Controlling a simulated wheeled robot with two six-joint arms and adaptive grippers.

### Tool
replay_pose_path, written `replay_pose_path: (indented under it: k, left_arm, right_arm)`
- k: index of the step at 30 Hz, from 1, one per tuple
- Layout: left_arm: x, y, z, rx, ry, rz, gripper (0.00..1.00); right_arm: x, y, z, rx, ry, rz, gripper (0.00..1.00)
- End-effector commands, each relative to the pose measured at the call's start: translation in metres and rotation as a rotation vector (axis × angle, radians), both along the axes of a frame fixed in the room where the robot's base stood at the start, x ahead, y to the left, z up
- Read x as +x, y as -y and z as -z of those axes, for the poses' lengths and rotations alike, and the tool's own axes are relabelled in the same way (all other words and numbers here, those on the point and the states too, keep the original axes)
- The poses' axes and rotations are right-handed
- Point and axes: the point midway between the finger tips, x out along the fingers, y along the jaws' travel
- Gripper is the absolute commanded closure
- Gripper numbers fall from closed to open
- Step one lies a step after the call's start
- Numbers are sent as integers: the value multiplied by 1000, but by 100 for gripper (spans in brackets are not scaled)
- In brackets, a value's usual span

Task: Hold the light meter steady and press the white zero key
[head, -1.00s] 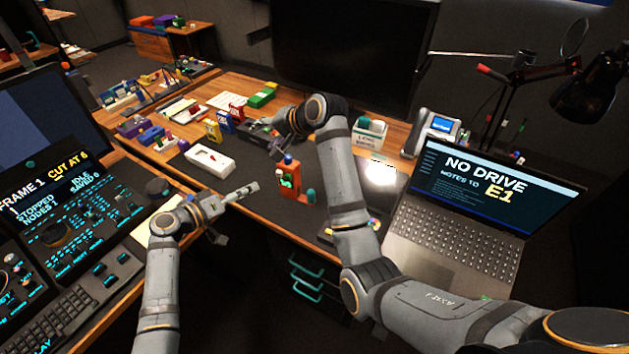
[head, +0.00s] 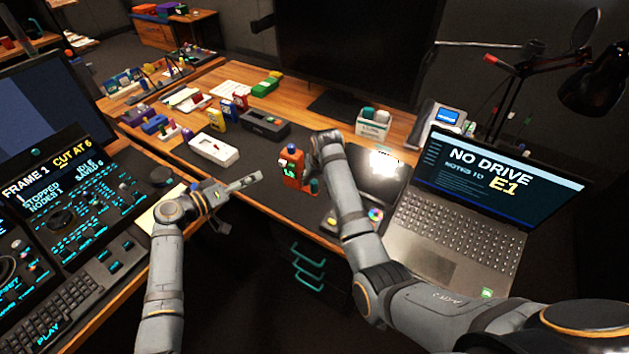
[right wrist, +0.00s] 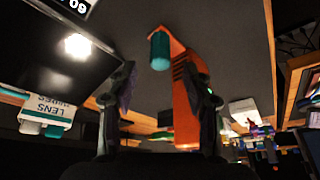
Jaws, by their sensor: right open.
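An orange handheld device (head: 291,168) with a green-lit display, which I take to be the light meter, stands upright on the dark desk mat. Its orange side (right wrist: 184,100) shows in the right wrist view, between my fingers and nearer the right-hand one. I cannot make out a white zero key. My right gripper (head: 312,162) is open just right of the device; in the right wrist view its two fingers (right wrist: 165,90) stand apart. I cannot tell if either touches it. My left gripper (head: 238,185) hovers left of the device, near the desk's front edge; its jaw opening is unclear.
A white box (head: 214,150) and a dark case (head: 264,125) lie behind and left. Bare mat lies left of the device.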

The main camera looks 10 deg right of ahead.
Motion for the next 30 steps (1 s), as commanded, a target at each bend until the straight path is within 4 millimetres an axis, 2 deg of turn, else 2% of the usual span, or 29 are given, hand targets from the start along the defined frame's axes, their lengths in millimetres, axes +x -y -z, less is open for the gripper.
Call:
replay_pose_path:
  k: [3, 9, 19, 30]
  left_arm:
    - [0, 0, 0, 0, 0, 0, 62]
    - [0, 0, 0, 0, 0, 0, 62]
    - [0, 0, 0, 0, 0, 0, 62]
    - [0, 0, 0, 0, 0, 0, 62]
  right_arm:
    - [8, 0, 22, -2, -4, -1, 50]
    - [18, -1, 44, 0, -2, 0, 50]
    - [20, -1, 49, 1, 1, 1, 50]
    - [20, -1, 49, 1, 0, 1, 99]
